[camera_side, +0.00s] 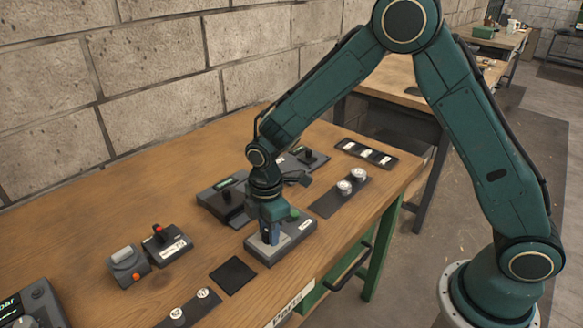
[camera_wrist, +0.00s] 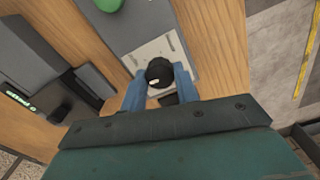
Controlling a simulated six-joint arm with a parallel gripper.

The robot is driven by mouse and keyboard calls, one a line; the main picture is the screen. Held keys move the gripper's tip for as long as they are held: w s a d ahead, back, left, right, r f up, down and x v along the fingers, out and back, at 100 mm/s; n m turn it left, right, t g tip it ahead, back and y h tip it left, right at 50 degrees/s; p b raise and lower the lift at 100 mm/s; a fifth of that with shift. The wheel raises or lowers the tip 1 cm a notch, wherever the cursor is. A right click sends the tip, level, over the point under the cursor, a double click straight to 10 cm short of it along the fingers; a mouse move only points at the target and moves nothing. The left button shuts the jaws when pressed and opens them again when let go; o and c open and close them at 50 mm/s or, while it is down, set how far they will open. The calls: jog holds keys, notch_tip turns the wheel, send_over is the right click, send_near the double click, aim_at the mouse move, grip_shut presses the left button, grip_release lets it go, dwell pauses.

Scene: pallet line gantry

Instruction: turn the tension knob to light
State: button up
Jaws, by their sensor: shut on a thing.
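A grey box (camera_side: 292,241) with a pale plate on top lies near the front edge of the wooden bench. In the wrist view its pale plate (camera_wrist: 150,50) carries a round black knob (camera_wrist: 159,70) with a small white mark on its cap. My gripper (camera_side: 269,237) points down over this box. In the wrist view its blue fingers stand on either side of the knob and are shut on it. The fingers hide the knob in the side view. A green button (camera_side: 294,214) sits at the far end of the box. I cannot read a light setting on the plate.
A dark unit with a black lever (camera_side: 222,198) stands close behind the box. A dark mat (camera_side: 325,206) with two silver knobs lies to the right. A black square pad (camera_side: 232,276) lies to the left. A red-topped lever box (camera_side: 168,246) stands further left.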

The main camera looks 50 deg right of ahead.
jog(key=m, duration=1.1)
dwell(0.3)
jog(key=shift+r, duration=0.1)
dwell(0.3)
jog(key=o, duration=1)
notch_tip(320, 180, up, 14)
jog(key=shift+f, duration=0.1)
